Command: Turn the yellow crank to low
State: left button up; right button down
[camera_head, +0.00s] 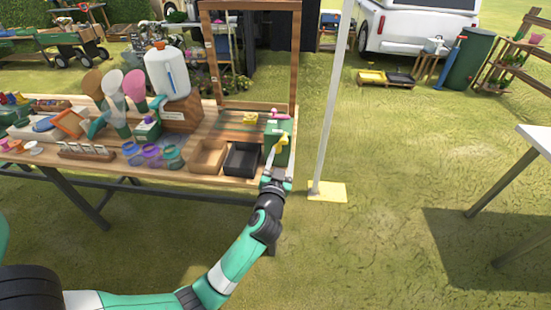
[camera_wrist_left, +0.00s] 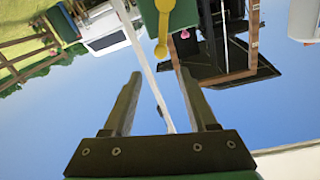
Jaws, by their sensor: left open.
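The yellow crank (camera_head: 280,144) is on the green box (camera_head: 271,132) at the right end of the wooden bench. In the left wrist view the crank (camera_wrist_left: 162,28) shows as a yellow lever with a round end, against the green box (camera_wrist_left: 183,14). My left gripper (camera_head: 277,172) is just in front of the box, on the near side of the crank. In the left wrist view its two fingers (camera_wrist_left: 158,78) are spread and empty, with the crank's round end beyond their tips. Any low marking is too small to make out. My right gripper is not in view.
A black tray (camera_head: 242,160) and a wooden tray (camera_head: 208,157) stand left of the box. A wooden frame (camera_head: 297,60) rises behind it. A pale pole (camera_head: 329,110) stands close on the right, on a yellow base (camera_head: 328,192). Open grass lies beyond the pole.

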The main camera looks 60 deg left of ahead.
aim_at(285, 135)
pick_arm(q)
jog(key=b+x, duration=0.1)
jog(key=x, duration=0.2)
jog(key=f+b+x, duration=0.1)
jog(key=x, duration=0.3)
jog(key=b+x, duration=0.1)
jog(key=x, duration=0.2)
jog(key=shift+a+f, duration=0.2)
jog(key=shift+a, duration=0.25)
jog(key=shift+w+a+r, duration=0.15)
jog(key=shift+w+a, duration=0.15)
jog(key=shift+a, duration=0.2)
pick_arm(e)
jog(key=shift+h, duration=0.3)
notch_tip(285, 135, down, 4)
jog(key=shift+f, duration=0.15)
pick_arm(q)
jog(key=shift+w+r, duration=0.1)
jog(key=shift+w, duration=0.1)
grip_shut()
jog(key=shift+s, duration=0.3)
